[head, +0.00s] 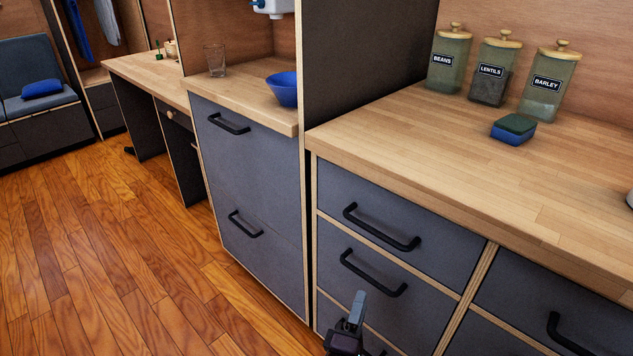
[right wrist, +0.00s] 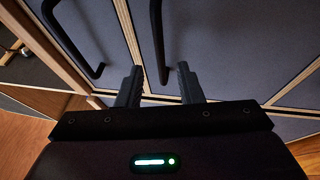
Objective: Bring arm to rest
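My right gripper (head: 350,322) shows at the bottom middle of the head view, low in front of the grey drawer fronts. In the right wrist view its two fingers (right wrist: 158,85) stand apart with nothing between them. A black drawer handle (right wrist: 157,40) lies just beyond the fingertips there, and a second handle (right wrist: 70,40) is to the left. I cannot tell whether the fingers touch the drawer front. My left gripper is in neither view.
The counter (head: 420,135) carries a blue and green sponge (head: 513,130) and jars labelled beans (head: 448,62), lentils (head: 490,72) and barley (head: 546,85). A blue bowl (head: 284,90) and a glass (head: 215,62) stand on the farther counter. The wooden floor (head: 110,250) at left is clear.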

